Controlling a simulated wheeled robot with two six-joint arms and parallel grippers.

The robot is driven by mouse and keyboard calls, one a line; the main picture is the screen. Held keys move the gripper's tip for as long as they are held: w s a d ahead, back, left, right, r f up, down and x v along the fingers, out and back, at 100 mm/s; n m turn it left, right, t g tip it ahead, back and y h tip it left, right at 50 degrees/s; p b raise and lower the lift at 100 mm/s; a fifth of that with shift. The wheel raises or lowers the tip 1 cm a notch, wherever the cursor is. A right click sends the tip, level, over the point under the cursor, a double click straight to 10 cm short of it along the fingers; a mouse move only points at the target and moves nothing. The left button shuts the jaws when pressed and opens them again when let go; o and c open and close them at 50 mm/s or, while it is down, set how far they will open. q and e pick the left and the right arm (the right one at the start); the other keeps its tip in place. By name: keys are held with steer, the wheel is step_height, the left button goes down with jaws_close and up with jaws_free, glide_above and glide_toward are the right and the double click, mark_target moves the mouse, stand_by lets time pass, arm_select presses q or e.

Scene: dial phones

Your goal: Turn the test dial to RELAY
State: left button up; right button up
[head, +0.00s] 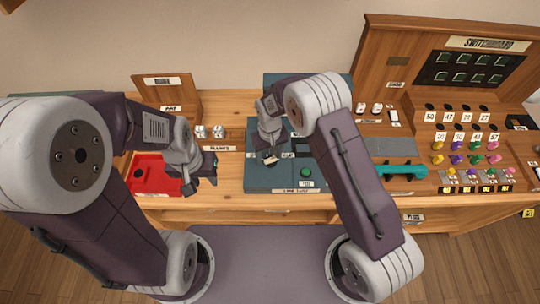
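The blue-grey line test box (258,183) stands in the middle of the desk, with a green button (306,172) and small white labels on its top. My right gripper (270,160) points down at the left part of this box. Its fingertips are close to the box top, at a small pale piece. The test dial is not clearly visible; the gripper covers that spot, and I cannot tell whether the fingers grip anything. The label words are too small to read surely.
A red tray (150,180) lies at the left. A teal handset (400,171) lies right of the box. The wooden switchboard (455,60) with coloured plugs stands at the right. Small white blocks (218,131) sit behind my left gripper.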

mark_target(271, 157)
steer(key=shift+s+d+f, duration=0.1)
step_height(271, 157, up, 9)
steer(key=b, duration=0.1)
stand_by(0.4)
stand_by(0.3)
steer(key=s+d+r+m+t, duration=0.1)
steer(key=s+d+r+m, duration=0.1)
steer(key=d+r, duration=0.35)
steer(key=s+d+r+m, duration=0.1)
steer(key=d+r+m, duration=0.1)
steer(key=d, duration=0.6)
steer(key=s+d+f, duration=0.2)
steer(key=s, duration=0.4)
steer(key=s+d+f, duration=0.2)
steer(key=s, duration=0.5)
steer(key=shift+d+m, duration=0.15)
steer(key=shift+m, duration=0.15)
